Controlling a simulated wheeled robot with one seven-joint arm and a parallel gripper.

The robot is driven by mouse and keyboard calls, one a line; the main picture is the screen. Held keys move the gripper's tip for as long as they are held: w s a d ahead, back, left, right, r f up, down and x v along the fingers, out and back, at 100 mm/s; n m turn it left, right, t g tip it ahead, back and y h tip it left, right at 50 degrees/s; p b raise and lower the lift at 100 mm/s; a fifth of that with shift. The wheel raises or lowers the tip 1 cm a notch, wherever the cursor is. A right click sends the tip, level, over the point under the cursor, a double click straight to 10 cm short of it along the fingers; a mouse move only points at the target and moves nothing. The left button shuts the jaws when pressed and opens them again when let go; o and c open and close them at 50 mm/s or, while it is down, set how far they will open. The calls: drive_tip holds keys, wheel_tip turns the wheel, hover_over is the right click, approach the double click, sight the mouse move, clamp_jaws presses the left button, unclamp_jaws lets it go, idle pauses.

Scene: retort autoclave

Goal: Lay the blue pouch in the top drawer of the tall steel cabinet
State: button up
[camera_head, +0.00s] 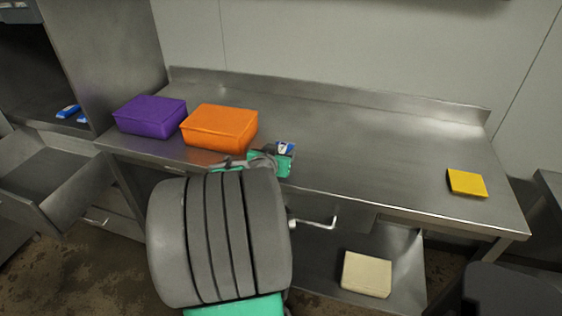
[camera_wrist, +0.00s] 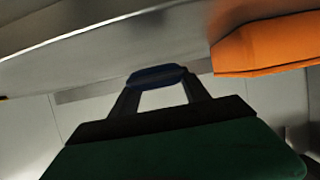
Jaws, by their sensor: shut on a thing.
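My gripper (camera_wrist: 158,88) is shut on the blue pouch (camera_wrist: 156,75), whose dark edge shows between the fingertips in the wrist view. In the head view the blue and white pouch (camera_head: 285,147) shows just beyond my gripper (camera_head: 264,160), over the front part of the steel bench, beside the orange box. My arm hides part of the gripper there. The tall steel cabinet (camera_head: 105,55) stands at the left. A drawer (camera_head: 45,165) below its open bay is pulled out and its visible inside is empty.
The steel bench (camera_head: 370,140) holds a purple box (camera_head: 150,116), an orange box (camera_head: 220,127) and a yellow pad (camera_head: 467,183). Blue and white packets (camera_head: 68,111) lie in the cabinet bay. A cream block (camera_head: 366,274) rests on the lower shelf. The bench's middle is clear.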

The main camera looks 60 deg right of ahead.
drive_tip(key=shift+s+d+f, duration=0.1)
drive_tip(key=shift+s+f, duration=0.05)
drive_tip(key=shift+f, duration=1.7)
drive_tip(key=o, duration=1)
drive_tip(key=shift+f+b, duration=0.1)
drive_tip(key=shift+b, duration=0.25)
drive_tip(key=shift+c, duration=0.2)
drive_tip(key=o, duration=0.5)
